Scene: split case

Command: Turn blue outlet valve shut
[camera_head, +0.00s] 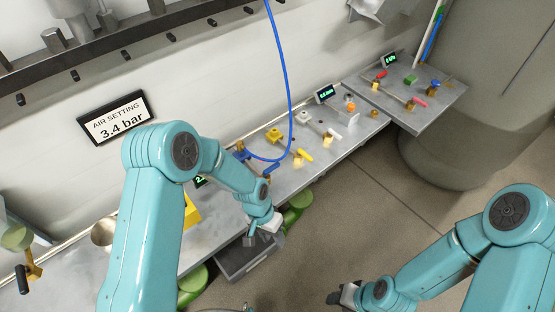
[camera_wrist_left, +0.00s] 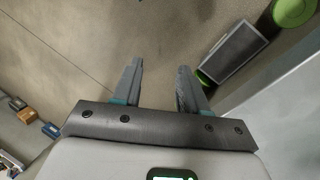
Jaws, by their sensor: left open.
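A blue valve fitting (camera_head: 240,151) with a blue lever (camera_head: 271,169) sits on the grey bench, just beyond my left wrist in the head view. A blue hose (camera_head: 288,90) hangs down and curves in to it. My left arm partly hides this area. My left gripper (camera_head: 263,238) is over the bench's front edge, nearer than the blue lever and apart from it. In the left wrist view its fingers (camera_wrist_left: 158,84) are spread with only floor between them. My right gripper (camera_head: 338,297) is low over the floor; its jaw opening is unclear.
Yellow fittings (camera_head: 274,135) and a white fitting (camera_head: 302,117) stand farther along the bench. A side shelf (camera_head: 445,95) carries several coloured fittings. A sign (camera_head: 117,117) reads 3.4 bar. A grey bin (camera_head: 238,262) and green round seats (camera_head: 297,206) are below the bench edge. The floor at right is open.

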